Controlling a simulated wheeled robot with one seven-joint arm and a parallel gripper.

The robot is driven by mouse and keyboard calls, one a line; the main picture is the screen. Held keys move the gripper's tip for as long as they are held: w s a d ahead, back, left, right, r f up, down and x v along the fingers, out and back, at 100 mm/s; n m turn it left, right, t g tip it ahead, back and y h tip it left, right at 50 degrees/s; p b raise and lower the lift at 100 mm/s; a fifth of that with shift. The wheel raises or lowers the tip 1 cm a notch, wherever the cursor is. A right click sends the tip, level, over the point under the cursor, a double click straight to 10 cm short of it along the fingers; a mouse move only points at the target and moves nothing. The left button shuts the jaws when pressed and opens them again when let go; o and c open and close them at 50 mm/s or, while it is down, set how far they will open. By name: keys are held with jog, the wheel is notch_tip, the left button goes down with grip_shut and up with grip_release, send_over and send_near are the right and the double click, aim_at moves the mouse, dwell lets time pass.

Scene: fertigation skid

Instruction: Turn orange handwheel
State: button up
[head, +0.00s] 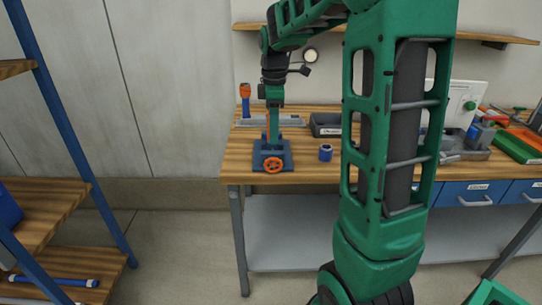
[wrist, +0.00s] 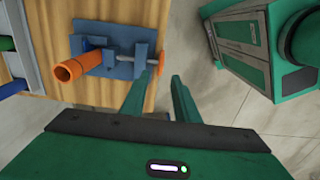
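The orange handwheel (head: 273,165) is on the front of a blue fixture (head: 260,155) at the bench's front left edge. In the wrist view the handwheel (wrist: 161,58) shows nearly edge-on, at the end of a shaft from the blue fixture (wrist: 115,60). An orange tube (wrist: 74,71) rises from the fixture. My gripper (head: 274,135) is above the handwheel, pointing down. In the wrist view my gripper (wrist: 155,88) has its two green fingers spread and empty. The handwheel lies just beyond the fingertips, roughly in line with the gap. I cannot tell the exact distance.
The wooden workbench (head: 235,160) holds a blue cylinder (head: 326,152) right of the fixture, a dark tray (head: 325,124) and an orange-and-blue tool (head: 245,98) behind. A shelf rack (head: 85,175) stands left. Open floor lies between rack and bench.

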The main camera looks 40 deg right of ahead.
aim_at(274, 154)
notch_tip(274, 154, down, 9)
jog(key=shift+r, duration=0.2)
dwell(0.3)
grip_shut()
